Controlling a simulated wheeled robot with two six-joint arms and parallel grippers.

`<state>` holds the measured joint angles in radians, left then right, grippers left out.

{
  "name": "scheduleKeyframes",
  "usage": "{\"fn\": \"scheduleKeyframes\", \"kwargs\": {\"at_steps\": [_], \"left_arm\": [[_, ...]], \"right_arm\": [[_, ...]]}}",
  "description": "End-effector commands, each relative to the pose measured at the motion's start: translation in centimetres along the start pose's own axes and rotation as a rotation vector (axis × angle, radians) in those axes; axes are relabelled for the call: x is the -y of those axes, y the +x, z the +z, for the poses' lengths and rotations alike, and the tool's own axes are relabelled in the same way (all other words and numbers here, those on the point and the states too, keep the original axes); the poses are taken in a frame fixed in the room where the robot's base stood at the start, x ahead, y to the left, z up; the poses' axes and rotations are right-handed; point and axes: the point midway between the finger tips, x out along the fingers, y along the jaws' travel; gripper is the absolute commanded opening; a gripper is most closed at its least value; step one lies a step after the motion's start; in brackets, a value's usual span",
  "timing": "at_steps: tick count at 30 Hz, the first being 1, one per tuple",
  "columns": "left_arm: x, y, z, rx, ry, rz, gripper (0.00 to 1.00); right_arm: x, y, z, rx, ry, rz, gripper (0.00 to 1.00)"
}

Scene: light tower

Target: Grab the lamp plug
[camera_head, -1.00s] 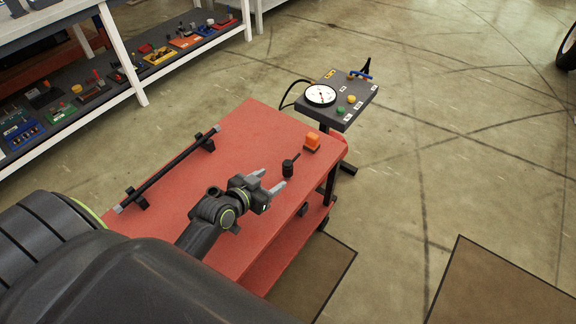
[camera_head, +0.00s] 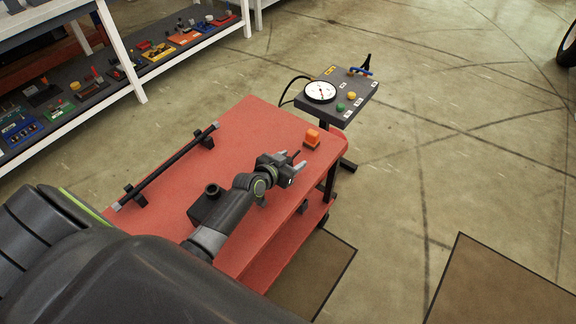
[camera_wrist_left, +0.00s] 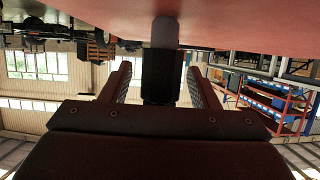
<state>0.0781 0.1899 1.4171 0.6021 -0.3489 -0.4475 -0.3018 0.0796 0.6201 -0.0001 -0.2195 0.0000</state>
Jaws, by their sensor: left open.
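The lamp plug, as far as I can tell, is the small black piece on the red cart top; in the head view only a dark bit (camera_head: 296,154) shows past the fingers. In the left wrist view its dark body (camera_wrist_left: 161,76) stands between the two fingers, with a grey round part beyond it. My left gripper (camera_head: 296,163) is open around it, low over the cart; in the wrist view (camera_wrist_left: 161,88) a gap shows on each side of the plug. A black box with a round socket-like top (camera_head: 208,198) sits beside my forearm. My right gripper is not in view.
The red cart (camera_head: 245,130) carries an orange block (camera_head: 311,139) just beyond the gripper and a dark rod on two stands (camera_head: 166,168) at left. A grey panel (camera_head: 345,85) with a gauge and buttons stands behind the cart. Shelves are at the upper left.

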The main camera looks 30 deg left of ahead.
Motion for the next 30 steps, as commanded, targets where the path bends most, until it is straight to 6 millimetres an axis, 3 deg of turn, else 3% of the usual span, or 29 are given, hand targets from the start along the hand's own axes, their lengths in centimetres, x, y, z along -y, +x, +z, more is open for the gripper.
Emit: {"fn": "scheduleKeyframes", "kwargs": {"at_steps": [9,21,30], "left_arm": [[-0.02,0.48,0.00,0.000,-0.001,0.000,0.55],[-0.01,0.46,-0.03,-0.001,-0.001,0.000,0.06],[0.00,0.12,-0.90,-0.003,0.001,0.000,0.06]], "right_arm": [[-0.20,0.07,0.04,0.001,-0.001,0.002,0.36],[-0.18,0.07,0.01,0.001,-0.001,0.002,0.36],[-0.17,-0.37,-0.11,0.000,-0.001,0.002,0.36]]}}
